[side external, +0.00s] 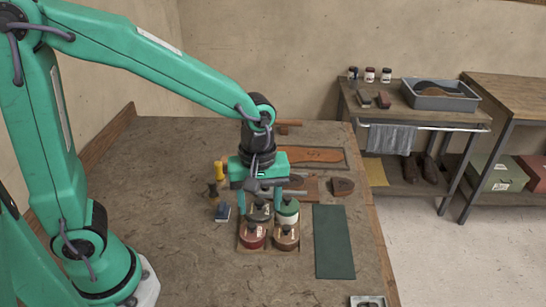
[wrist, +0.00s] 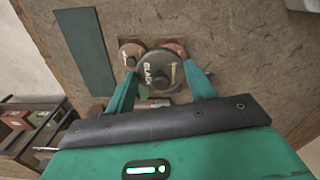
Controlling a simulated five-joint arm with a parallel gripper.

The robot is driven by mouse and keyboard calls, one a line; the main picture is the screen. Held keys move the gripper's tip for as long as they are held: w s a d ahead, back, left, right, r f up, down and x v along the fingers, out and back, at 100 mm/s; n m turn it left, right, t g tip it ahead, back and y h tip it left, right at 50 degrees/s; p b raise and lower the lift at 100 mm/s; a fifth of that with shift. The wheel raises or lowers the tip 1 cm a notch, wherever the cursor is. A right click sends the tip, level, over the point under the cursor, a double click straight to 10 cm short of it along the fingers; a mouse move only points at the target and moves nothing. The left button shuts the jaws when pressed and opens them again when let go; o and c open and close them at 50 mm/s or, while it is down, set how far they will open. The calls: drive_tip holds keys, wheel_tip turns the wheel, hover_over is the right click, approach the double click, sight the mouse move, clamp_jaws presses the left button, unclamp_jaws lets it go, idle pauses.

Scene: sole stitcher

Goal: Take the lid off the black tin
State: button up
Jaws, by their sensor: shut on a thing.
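The black tin (side external: 260,213) stands at the back left of a small group of tins on a wooden tray. Its dark round lid (wrist: 158,70), lettered "BLACK", shows in the wrist view with a small knob on top. My gripper (side external: 258,203) points down over it, and its two green fingers (wrist: 162,92) stand on either side of the lid, shut on it. Most of the tin's body is hidden by the lid, the fingers and the front tins. I cannot tell whether the lid is lifted off the rim.
A green tin (side external: 288,213) stands close on the right, with a red tin (side external: 252,238) and a brown tin (side external: 286,239) in front. A dark green mat (side external: 333,242) lies to the right. The table's left part is clear.

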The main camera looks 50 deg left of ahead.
drive_tip(key=shift+s+d+r, duration=0.35)
drive_tip(key=shift+d+r, duration=0.05)
drive_tip(key=shift+d, duration=0.1)
idle(0.4)
drive_tip(key=shift+w+d, duration=0.35)
drive_tip(key=shift+w, duration=0.2)
drive_tip(key=w+d+f, duration=0.3)
drive_tip(key=w+d, duration=0.7)
drive_tip(key=w, duration=0.2)
drive_tip(key=shift+w, duration=0.1)
hover_over(330, 216)
wheel_tip(330, 216, down, 7)
drive_tip(key=shift+f, duration=2)
drive_tip(key=shift+f, duration=0.1)
